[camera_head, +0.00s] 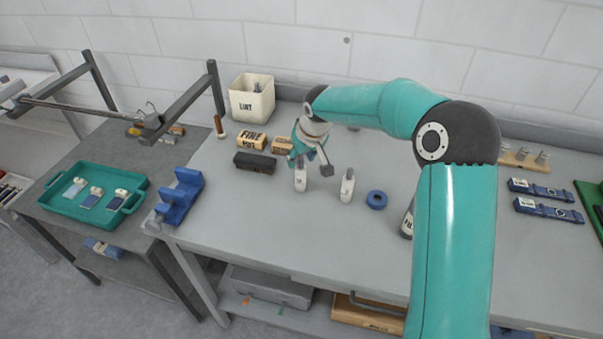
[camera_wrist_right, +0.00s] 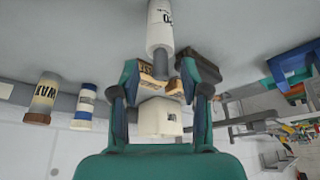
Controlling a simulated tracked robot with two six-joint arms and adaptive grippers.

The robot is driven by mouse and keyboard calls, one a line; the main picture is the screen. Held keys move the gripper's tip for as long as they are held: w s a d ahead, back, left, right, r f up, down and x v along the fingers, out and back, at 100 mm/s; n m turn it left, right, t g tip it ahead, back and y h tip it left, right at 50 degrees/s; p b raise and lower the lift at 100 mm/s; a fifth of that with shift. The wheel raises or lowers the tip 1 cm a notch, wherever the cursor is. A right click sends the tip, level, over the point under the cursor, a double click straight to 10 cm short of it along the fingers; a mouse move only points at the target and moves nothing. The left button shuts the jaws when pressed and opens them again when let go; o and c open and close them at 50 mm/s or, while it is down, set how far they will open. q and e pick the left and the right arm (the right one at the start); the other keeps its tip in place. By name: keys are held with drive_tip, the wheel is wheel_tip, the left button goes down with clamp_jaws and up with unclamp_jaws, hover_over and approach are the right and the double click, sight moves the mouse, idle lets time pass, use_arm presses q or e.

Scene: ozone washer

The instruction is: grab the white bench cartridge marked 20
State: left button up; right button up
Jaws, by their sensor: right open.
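Two white bench cartridges stand upright on the grey workbench in the head view: a left cartridge (camera_head: 301,181) and a right cartridge (camera_head: 347,187). Their marks are too small to read there. My right gripper (camera_head: 312,160) is open and empty just behind and above the left one, partly overlapping it. In the wrist view, which looks upside down, a white cartridge (camera_wrist_right: 160,28) with a grey neck lies ahead, centred between the spread fingers (camera_wrist_right: 160,82). Its dark mark, partly seen, looks like 20. Contact with the fingers cannot be told. My left gripper is out of view.
A blue ring (camera_head: 376,199) lies right of the cartridges. Wooden blocks (camera_head: 252,139), a dark block (camera_head: 255,162) and a white LINT bin (camera_head: 252,103) stand behind and left. A blue holder (camera_head: 179,196) sits at the bench's left edge. A teal tray (camera_head: 58,202) is on the side table.

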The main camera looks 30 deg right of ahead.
drive_tip(key=shift+w+f, duration=0.35)
drive_tip(key=shift+f, duration=0.25)
drive_tip(key=shift+s, duration=0.1)
clamp_jaws()
